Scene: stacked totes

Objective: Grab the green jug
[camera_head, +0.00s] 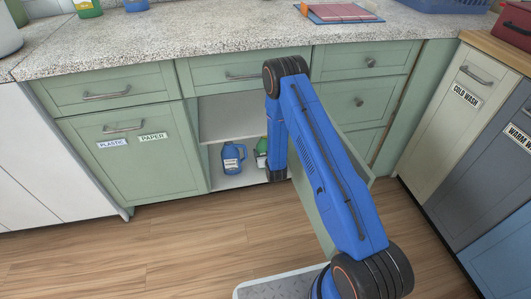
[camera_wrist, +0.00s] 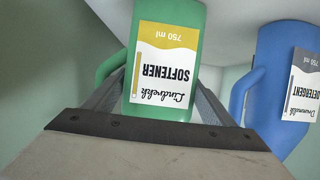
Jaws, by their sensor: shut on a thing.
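The green jug (camera_wrist: 180,112) fills the middle of the wrist view, with a white and yellow "SOFTENER" label that appears upside down. My gripper (camera_wrist: 160,95) has one finger on each side of the jug and is shut on it. In the head view the green jug (camera_head: 260,158) shows only as a small part beside my blue arm, inside the open lower cupboard. My arm hides the rest of it and the gripper there.
A blue detergent jug (camera_head: 233,159) stands close to the left of the green one on the cupboard floor; it also shows at the right of the wrist view (camera_wrist: 262,85). A shelf (camera_head: 222,130) is above. An open cupboard door (camera_head: 312,205) stands to the right of the opening.

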